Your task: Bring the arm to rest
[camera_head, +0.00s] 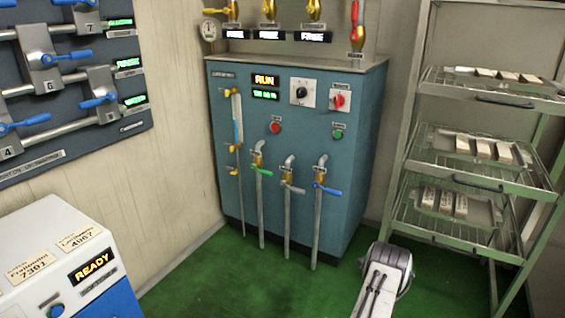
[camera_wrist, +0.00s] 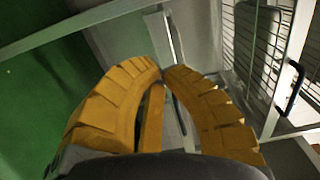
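My gripper (camera_wrist: 162,73) shows in the wrist view as two ribbed yellow fingers that lean in until their tips meet or almost meet. I see nothing held between them. The gripper points toward a grey-green frame and a wire rack, with green floor at the left. In the head view, a pale link of my arm rises at the bottom edge, right of centre, over the green floor. The gripper's fingers do not show in that view.
A blue-green cabinet (camera_head: 290,150) with valves and pipes stands at the back wall. A wire rack (camera_head: 470,181) with bars on trays stands at the right. A white-and-blue machine (camera_head: 65,262) reading READY is at lower left. A valve panel (camera_head: 70,75) hangs upper left.

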